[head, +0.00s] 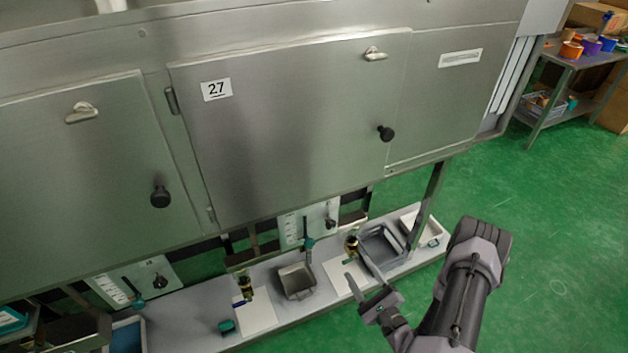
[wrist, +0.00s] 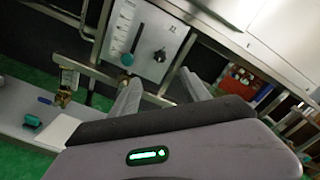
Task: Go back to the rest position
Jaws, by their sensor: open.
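My gripper (head: 362,272) is at the lower centre right of the head view, in front of the low shelf under the steel machine. Its two fingers are apart, with nothing between them. In the wrist view both fingers (wrist: 163,86) point away toward a white gauge panel (wrist: 140,45) with a teal knob and a black knob. The gripper's near housing hides the lower part of that view. My forearm comes up from the bottom right of the head view, over the green floor.
The steel machine (head: 290,130) has closed doors with black knobs; one is labelled 27. The low shelf (head: 335,309) holds a grey metal bin (head: 296,281), a blue-grey tray (head: 381,248) and white sheets. Green floor (head: 560,240) lies open at right; a cart (head: 575,62) stands behind.

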